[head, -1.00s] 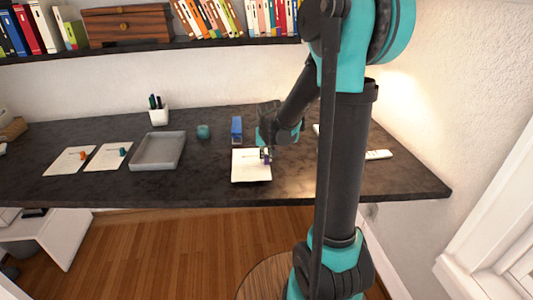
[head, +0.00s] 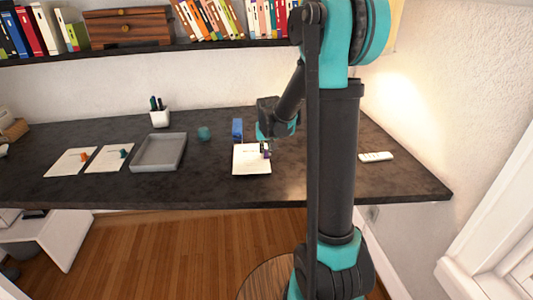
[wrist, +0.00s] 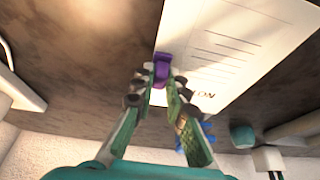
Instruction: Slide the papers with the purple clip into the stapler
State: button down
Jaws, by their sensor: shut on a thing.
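The white papers (head: 247,160) lie on the dark desk near its front edge, with the purple clip on their right edge. In the wrist view the purple clip (wrist: 162,70) sits between my fingertips, on the edge of the papers (wrist: 235,45). My gripper (head: 266,150) is shut on the clip. The blue stapler (head: 237,127) stands just behind the papers' far left edge. I cannot tell whether the paper is inside its mouth. In the wrist view the stapler (wrist: 206,127) is mostly hidden behind a finger.
A teal block (head: 204,133) and a grey tray (head: 137,164) stand left of the stapler. Further left lie papers with a teal clip (head: 107,160) and papers with an orange clip (head: 68,164). A pen cup (head: 160,118) stands at the back. A white remote (head: 376,156) lies right.

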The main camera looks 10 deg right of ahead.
jog(key=shift+w+d, duration=0.2)
jog(key=shift+w, duration=2.65)
jog(key=c, duration=1.5)
grip_release()
jog(key=shift+o, duration=0.2)
jog(key=shift+r, duration=0.1)
jog(key=v, duration=1.1)
jog(key=shift+s+r, duration=0.15)
jog(key=shift+r, duration=0.2)
jog(key=shift+d, duration=0.1)
